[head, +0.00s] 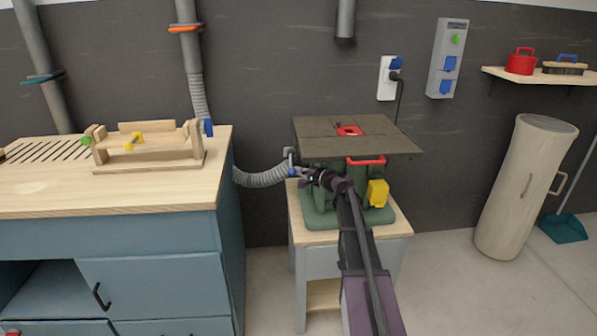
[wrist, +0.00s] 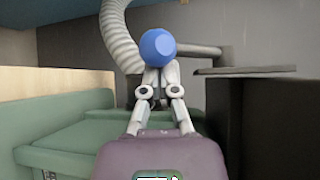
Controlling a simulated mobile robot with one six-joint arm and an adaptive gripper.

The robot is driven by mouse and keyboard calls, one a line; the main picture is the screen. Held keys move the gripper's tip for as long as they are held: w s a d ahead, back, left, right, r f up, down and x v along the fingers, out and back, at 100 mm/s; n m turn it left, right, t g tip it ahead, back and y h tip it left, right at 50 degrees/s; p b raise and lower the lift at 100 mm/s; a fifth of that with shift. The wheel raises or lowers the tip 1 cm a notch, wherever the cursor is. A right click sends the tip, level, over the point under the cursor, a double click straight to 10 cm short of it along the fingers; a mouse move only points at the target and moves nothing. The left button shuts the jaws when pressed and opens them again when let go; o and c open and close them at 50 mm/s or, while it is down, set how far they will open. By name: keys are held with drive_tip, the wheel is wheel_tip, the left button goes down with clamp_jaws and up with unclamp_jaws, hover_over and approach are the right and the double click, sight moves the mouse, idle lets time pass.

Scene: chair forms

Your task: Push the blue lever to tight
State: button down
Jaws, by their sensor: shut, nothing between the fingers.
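The blue lever's round knob (wrist: 158,48) stands straight ahead of my fingertips in the wrist view. A grey rod runs to the right behind it. In the head view the blue knob (head: 292,172) is small, at the left side of the green machine, near the hose end. My gripper (wrist: 157,78) is shut and empty, its fingertips just below the knob in the picture; I cannot tell whether they touch it. In the head view my gripper (head: 305,175) reaches in from the right of the knob. No tight marking is readable.
The green machine (head: 320,215) with its flat top (head: 390,140) stands on a small table (head: 398,222). A ribbed grey hose (head: 262,178) runs left of it. A workbench (head: 120,195) stands at left. A yellow box (head: 378,193) sits right of my arm.

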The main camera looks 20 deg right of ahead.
drive_tip(key=shift+s+a+r+p, duration=0.25)
drive_tip(key=shift+s+r+p, duration=0.3)
drive_tip(key=shift+s+r, duration=0.15)
drive_tip(key=shift+f, duration=0.1)
idle(0.4)
drive_tip(key=w+d+f+b, duration=0.1)
drive_tip(key=w+f+b, duration=0.1)
drive_tip(key=w, duration=0.1)
drive_tip(key=p+v, duration=0.1)
drive_tip(key=v, duration=0.9)
drive_tip(key=s+a+n+g+p, duration=0.3)
drive_tip(key=a+p, duration=0.1)
drive_tip(key=a, duration=0.3)
drive_tip(key=s+a+n+g+p, duration=0.3)
drive_tip(key=s+a+p, duration=0.1)
drive_tip(key=a, duration=0.3)
drive_tip(key=s+a+r+n+g+h+p, duration=0.1)
drive_tip(key=s+a+n+g+h+p, duration=0.1)
drive_tip(key=s, duration=0.5)
drive_tip(key=s+a+r+n+g+h+p, duration=0.1)
drive_tip(key=s+a+n+g+h+p, duration=0.1)
drive_tip(key=s+p, duration=0.5)
drive_tip(key=shift+a+r+n+g+h+p, duration=0.3)
drive_tip(key=shift+a+n+g, duration=0.4)
drive_tip(key=shift+a+g, duration=0.9)
